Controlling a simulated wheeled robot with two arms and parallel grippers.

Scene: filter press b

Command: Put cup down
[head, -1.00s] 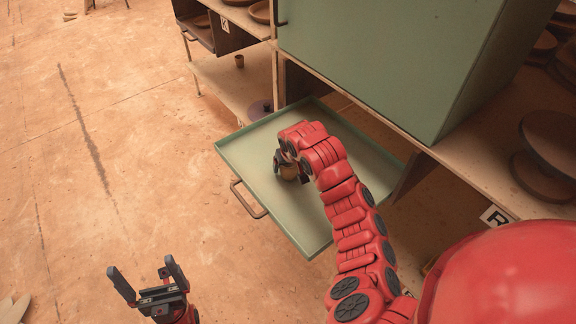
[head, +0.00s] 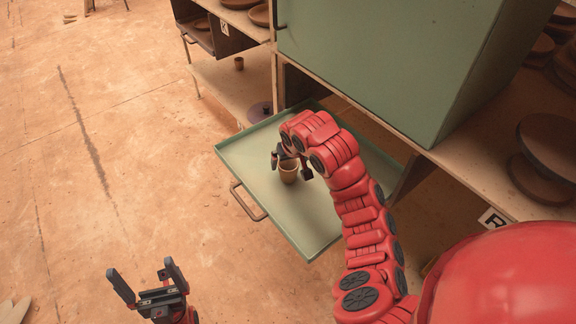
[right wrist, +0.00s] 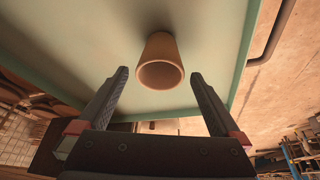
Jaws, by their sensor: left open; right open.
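A small tan cup (head: 288,172) stands upright on the pale green pulled-out tray (head: 262,196). My right gripper (head: 290,163) is just above and behind the cup in the head view, partly hidden by my own arm. In the right wrist view the cup (right wrist: 160,62) stands beyond the two fingertips of my right gripper (right wrist: 160,78), which are spread wide and apart from it. My left gripper (head: 147,280) is open and empty over the floor at the lower left.
A green cabinet (head: 390,55) stands above and behind the tray. The tray has a raised rim and a bar handle (head: 248,201) at its front left. Shelves with brown dishes (head: 548,150) are at the right. Another small cup (head: 239,63) is on the lower shelf at the back. The floor at left is mostly clear.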

